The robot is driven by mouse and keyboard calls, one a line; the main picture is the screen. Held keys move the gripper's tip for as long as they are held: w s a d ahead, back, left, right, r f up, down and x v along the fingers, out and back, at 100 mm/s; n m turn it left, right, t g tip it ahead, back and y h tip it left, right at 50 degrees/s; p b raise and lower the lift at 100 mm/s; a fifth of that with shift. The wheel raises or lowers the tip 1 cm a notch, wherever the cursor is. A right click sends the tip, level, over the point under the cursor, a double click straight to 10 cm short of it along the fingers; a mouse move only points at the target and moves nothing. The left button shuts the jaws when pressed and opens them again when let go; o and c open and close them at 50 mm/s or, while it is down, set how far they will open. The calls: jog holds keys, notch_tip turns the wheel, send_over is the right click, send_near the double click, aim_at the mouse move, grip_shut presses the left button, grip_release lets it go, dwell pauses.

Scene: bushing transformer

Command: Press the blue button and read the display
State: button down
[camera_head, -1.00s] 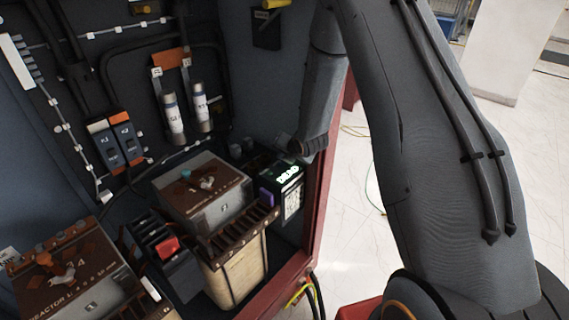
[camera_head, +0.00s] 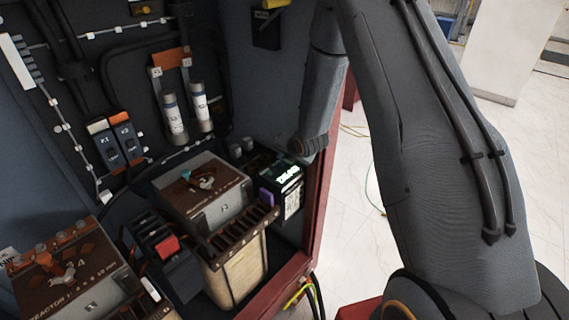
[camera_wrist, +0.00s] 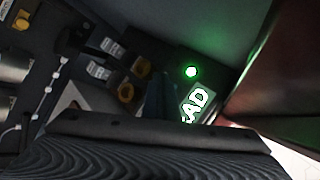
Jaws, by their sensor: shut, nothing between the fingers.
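A small black device (camera_head: 290,200) stands at the right end of the cabinet, with a lit display (camera_head: 288,177) on its top. A round green glowing light (camera_wrist: 191,72) is just beyond the display. My gripper (camera_wrist: 160,97) is shut and empty, a dark shape just left of the display; I cannot tell whether it touches the device. In the head view it hangs above the device, its fingers hard to make out. I cannot make out a blue button.
A brown-topped transformer block (camera_head: 222,212) stands left of the device, with a red switch (camera_head: 168,246) beside it. A second brown reactor block (camera_head: 65,270) is at lower left. The red cabinet edge (camera_head: 318,215) is close on the right.

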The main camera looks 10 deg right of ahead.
jog(key=shift+f, duration=0.2)
jog(key=shift+f+b, duration=0.25)
jog(key=shift+b, duration=0.25)
jog(key=shift+s+f+b, duration=0.1)
jog(key=shift+f+b, duration=0.35)
dwell(0.7)
jog(key=shift+r, duration=0.1)
jog(key=shift+r+p, duration=0.4)
jog(key=shift+r, duration=0.4)
jog(key=shift+r+p, duration=1.2)
jog(key=shift+r, duration=1.3)
